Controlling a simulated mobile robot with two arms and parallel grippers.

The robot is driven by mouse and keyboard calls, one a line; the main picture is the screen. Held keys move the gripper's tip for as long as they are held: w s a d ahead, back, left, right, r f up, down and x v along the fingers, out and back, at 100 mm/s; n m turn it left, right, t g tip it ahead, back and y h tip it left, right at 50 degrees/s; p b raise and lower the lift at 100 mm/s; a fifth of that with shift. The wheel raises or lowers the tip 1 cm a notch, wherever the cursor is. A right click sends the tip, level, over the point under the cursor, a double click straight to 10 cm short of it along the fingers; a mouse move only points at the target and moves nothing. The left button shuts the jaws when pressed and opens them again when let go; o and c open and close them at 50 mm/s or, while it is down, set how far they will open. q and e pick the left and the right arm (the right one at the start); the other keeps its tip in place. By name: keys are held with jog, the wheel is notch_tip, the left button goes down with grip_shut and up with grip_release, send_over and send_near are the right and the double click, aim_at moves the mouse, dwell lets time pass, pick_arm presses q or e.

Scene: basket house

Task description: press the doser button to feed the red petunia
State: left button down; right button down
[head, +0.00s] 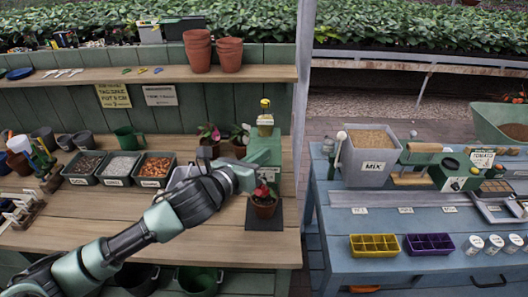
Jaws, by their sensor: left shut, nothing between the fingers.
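The doser (265,152) is a green upright unit at the right end of the wooden bench, with a small yellow-topped container on it. A potted plant with red flowers, the red petunia (264,202), stands upright on a dark base at the doser's foot. My left gripper (245,176) is shut and empty. It reaches in from the left, at the doser's front and just above and left of the petunia. I cannot tell whether it touches the doser. The button is not clearly visible; the gripper may cover it. My right gripper is not in view.
Behind my left arm are several filled trays (118,168), a green mug (128,138) and two other potted flowers (209,140). Terracotta pots (198,52) stand on the shelf above. A post and gap separate a blue table (375,220) at right. The bench front is mostly clear.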

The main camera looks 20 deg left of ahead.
pick_arm(q)
jog(key=s+r+p, duration=0.1)
jog(key=p, duration=0.1)
jog(key=s+d+r+p, duration=0.1)
jog(key=s+r, duration=0.1)
jog(key=shift+s+r+p, duration=0.2)
jog(key=shift+r+p, duration=0.1)
jog(key=shift+p, duration=0.1)
jog(key=shift+f, duration=0.1)
dwell(0.7)
